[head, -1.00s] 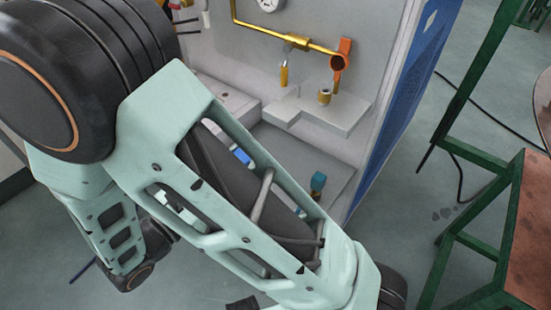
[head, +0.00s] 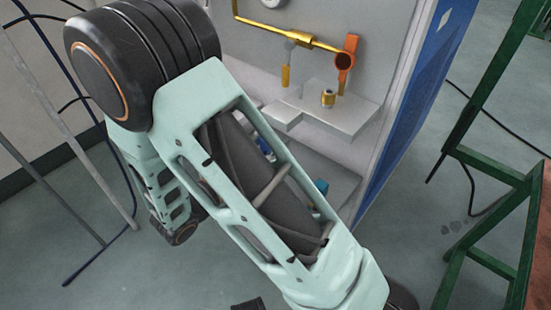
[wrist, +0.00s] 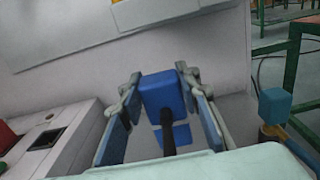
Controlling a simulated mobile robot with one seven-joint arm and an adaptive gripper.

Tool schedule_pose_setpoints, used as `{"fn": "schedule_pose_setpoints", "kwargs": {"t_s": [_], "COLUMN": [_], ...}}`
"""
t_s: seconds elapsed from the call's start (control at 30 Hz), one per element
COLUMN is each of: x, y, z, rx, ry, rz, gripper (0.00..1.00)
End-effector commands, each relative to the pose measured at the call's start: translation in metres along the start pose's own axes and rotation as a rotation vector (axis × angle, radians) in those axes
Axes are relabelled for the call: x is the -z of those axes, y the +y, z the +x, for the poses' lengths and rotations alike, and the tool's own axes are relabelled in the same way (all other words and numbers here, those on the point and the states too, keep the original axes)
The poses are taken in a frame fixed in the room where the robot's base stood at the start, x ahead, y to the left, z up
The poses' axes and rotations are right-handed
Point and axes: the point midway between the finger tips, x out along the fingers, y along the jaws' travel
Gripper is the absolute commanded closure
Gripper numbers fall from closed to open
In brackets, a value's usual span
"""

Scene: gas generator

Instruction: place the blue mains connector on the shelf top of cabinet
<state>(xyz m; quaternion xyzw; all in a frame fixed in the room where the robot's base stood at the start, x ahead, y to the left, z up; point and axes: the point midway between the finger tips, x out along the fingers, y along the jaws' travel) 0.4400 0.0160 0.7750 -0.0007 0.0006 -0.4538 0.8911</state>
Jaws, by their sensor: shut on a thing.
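In the wrist view, my gripper (wrist: 166,98) has its two fingers on either side of the blue mains connector (wrist: 162,92), shut on it. The connector is a blue block with a dark cable or stem running toward the camera. A smaller blue patch shows just below it; I cannot tell what it belongs to. In the head view my arm hides the gripper, and a bit of blue shows through the arm's frame. The cabinet (head: 305,75) is grey with a blue outer side. A pale stepped shelf (head: 345,115) juts from its inner wall, above a lower grey surface.
A teal-blue capped fitting (wrist: 275,106) stands right of my gripper; its top seems to show in the head view (head: 321,186). A brass fitting (head: 328,98) stands on the stepped shelf. A yellow pipe (head: 290,38) with an orange handle runs above. Green frame (head: 480,130) stands right.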

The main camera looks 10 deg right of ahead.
Motion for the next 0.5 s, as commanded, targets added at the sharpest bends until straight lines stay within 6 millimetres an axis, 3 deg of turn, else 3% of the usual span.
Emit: {"fn": "schedule_pose_setpoints", "kwargs": {"t_s": [0.03, 0.1, 0.37, 0.5], "x": [0.013, 0.021, 0.034, 0.055], "y": [0.002, 0.004, 0.009, 0.011], "z": [0.007, 0.015, 0.026, 0.031], "rx": [0.004, 0.002, 0.002, 0.0], "ry": [-0.001, -0.001, -0.001, 0.0], "rz": [-0.001, -0.001, 0.002, -0.002], "gripper": [0.98, 0.98, 0.98, 0.98]}}
